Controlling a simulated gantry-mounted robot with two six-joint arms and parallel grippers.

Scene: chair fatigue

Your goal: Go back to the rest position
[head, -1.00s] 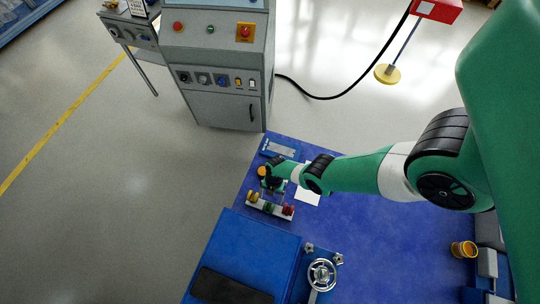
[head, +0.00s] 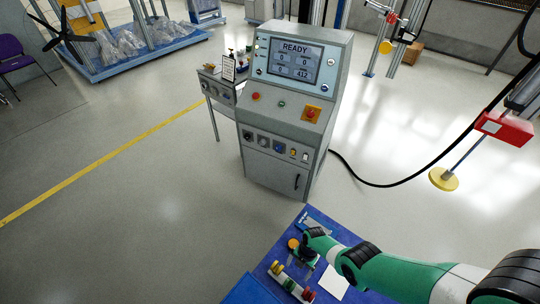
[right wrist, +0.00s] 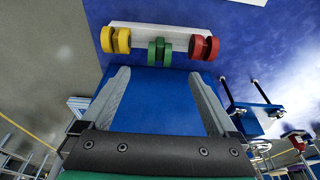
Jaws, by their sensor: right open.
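My right gripper (head: 303,262) is above the blue table mat at the lower right of the head view, beside the rack of coloured wheels. In the right wrist view its two grey fingers (right wrist: 158,80) are spread apart with nothing between them. The white rack (right wrist: 182,33) lies just beyond the fingertips. It carries a yellow wheel pair (right wrist: 115,40), a green one (right wrist: 160,52) and a red one (right wrist: 204,47). My left gripper is not in view.
A grey control cabinet (head: 285,120) with a screen reading READY stands behind the table. A white sheet (head: 332,283) lies on the blue mat (head: 345,236). A red box (head: 505,127) and a yellow disc (head: 443,179) are at the right. The floor at left is open.

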